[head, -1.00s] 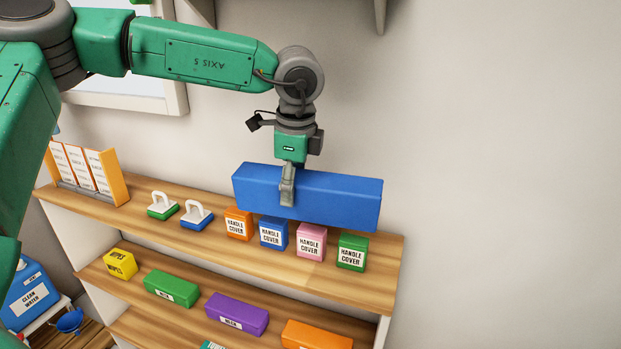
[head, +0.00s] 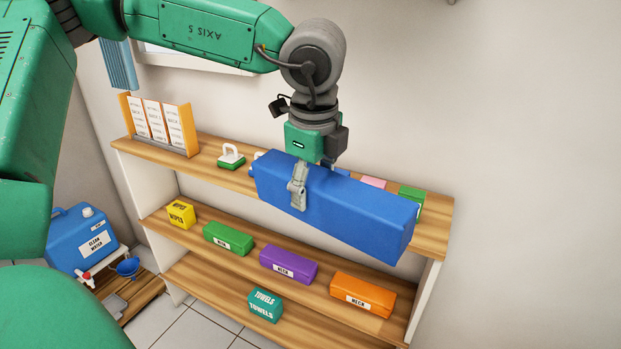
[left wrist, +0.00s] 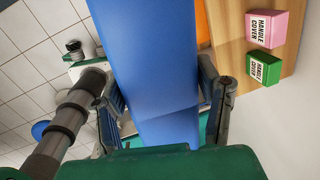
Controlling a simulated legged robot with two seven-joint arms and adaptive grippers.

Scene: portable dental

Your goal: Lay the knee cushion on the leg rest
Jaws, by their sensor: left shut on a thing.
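The knee cushion is a long blue block (head: 350,210). My left gripper (head: 299,188) is shut on it near its left part and holds it in the air in front of the shelf. In the left wrist view the cushion (left wrist: 150,60) runs between the two fingers of the left gripper (left wrist: 165,100). In the head view it tilts down to the right and hides part of the top shelf. The leg rest is not in view. My right gripper is not in view.
A wooden shelf unit (head: 205,150) stands against the wall. It bears a card holder (head: 180,128), a green-based handled block (head: 231,158), a green box (head: 215,238), a purple box (head: 288,266), an orange box (head: 362,295) and a teal towels box (head: 264,306). A blue water canister (head: 82,240) stands at the left.

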